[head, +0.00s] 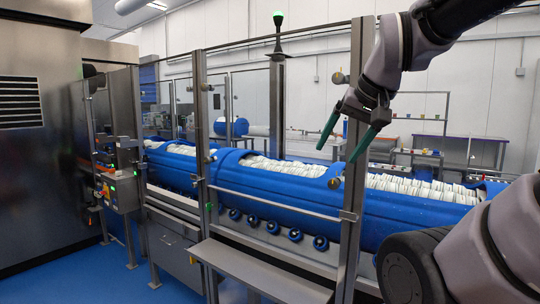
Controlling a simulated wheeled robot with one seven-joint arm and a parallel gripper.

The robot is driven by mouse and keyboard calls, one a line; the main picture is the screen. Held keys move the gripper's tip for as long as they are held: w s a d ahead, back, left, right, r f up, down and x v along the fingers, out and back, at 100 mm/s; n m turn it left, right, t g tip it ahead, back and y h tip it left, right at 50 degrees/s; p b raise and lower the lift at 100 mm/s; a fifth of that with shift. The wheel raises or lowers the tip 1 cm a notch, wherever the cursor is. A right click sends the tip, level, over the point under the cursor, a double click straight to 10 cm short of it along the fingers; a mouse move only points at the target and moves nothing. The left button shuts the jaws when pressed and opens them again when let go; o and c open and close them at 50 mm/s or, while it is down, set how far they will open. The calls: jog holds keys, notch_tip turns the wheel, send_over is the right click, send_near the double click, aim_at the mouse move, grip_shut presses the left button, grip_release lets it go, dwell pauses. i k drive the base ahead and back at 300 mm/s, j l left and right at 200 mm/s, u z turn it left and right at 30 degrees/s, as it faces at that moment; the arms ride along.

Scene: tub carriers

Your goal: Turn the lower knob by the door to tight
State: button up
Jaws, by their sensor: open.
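Two small round knobs show by the right-hand steel post of the glass guard. The upper knob (340,77) is dull brown-grey, and the lower knob (334,183) is brownish and well below it. The lower knob is too small to tell how it is turned. The glass door panel (275,130) lies to their left, between two steel posts. My gripper (337,153) hangs from the upper right with its two dark green fingers spread, pointing down and left. It is empty. In the picture its tips are just above the lower knob, apart from it; the depth between them is unclear.
Long blue tub carriers (270,190) filled with white pieces run behind the glass. A steel ledge (255,268) sticks out below the door. A control box (122,190) stands at the left beside a big steel cabinet (40,130). Blue floor shows at lower left.

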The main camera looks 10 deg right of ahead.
aim_at(207, 160)
jog(key=i+j, duration=0.25)
jog(key=i+j+z, duration=0.1)
jog(key=i+j, duration=0.15)
jog(key=j, duration=0.2)
jog(key=i+j, duration=0.25)
jog(key=i+j+z, duration=0.1)
jog(key=i+j, duration=0.15)
jog(key=j, duration=0.25)
jog(key=i+j, duration=0.2)
jog(key=j, duration=0.15)
jog(key=i+j+z, duration=0.1)
jog(key=i+j, duration=0.15)
jog(key=j, duration=0.15)
